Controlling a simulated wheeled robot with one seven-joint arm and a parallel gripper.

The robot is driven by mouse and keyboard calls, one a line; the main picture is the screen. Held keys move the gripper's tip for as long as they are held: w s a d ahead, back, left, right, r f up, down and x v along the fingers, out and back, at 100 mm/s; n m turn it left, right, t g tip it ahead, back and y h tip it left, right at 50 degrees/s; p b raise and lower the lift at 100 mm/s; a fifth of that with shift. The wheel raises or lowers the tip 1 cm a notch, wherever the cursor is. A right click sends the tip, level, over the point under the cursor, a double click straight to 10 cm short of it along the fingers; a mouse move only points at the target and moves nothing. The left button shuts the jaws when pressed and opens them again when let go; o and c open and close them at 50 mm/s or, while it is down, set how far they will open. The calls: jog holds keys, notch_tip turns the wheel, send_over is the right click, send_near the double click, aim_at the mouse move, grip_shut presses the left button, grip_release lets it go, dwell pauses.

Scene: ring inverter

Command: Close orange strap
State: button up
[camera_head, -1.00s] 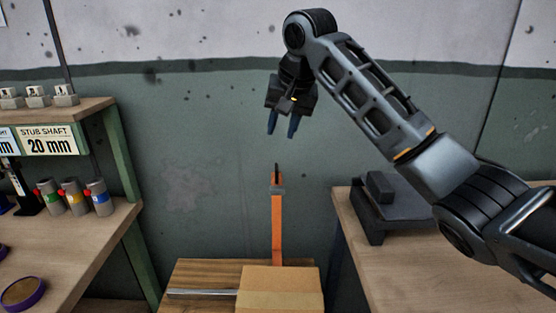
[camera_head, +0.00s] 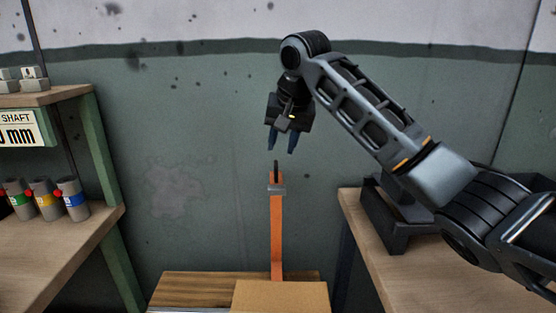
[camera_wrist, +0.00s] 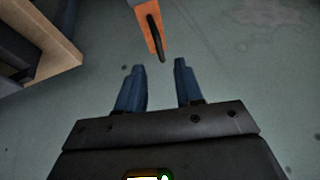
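The orange strap (camera_head: 277,235) stands upright behind the wooden box, with a grey clasp and a dark hook-like tip at its top. In the wrist view the strap's end (camera_wrist: 147,15) and its dark tip show just beyond the fingertips, at the top of the picture. My gripper (camera_head: 283,150) points down above the strap's top, with a small gap between them in the head view. Its two blue fingers are apart with nothing between them, as the wrist view (camera_wrist: 159,68) also shows. The strap's lower end is hidden behind the box.
A cardboard-coloured box (camera_head: 281,297) rests on a low wooden surface (camera_head: 195,288). A workbench with a dark stand (camera_head: 390,225) is on the right. A shelf bench with several capped cylinders (camera_head: 45,200) is on the left. A concrete wall is behind.

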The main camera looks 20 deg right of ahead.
aim_at(276, 163)
jog(key=shift+x, duration=2.7)
jog(key=shift+c, duration=0.4)
grip_shut()
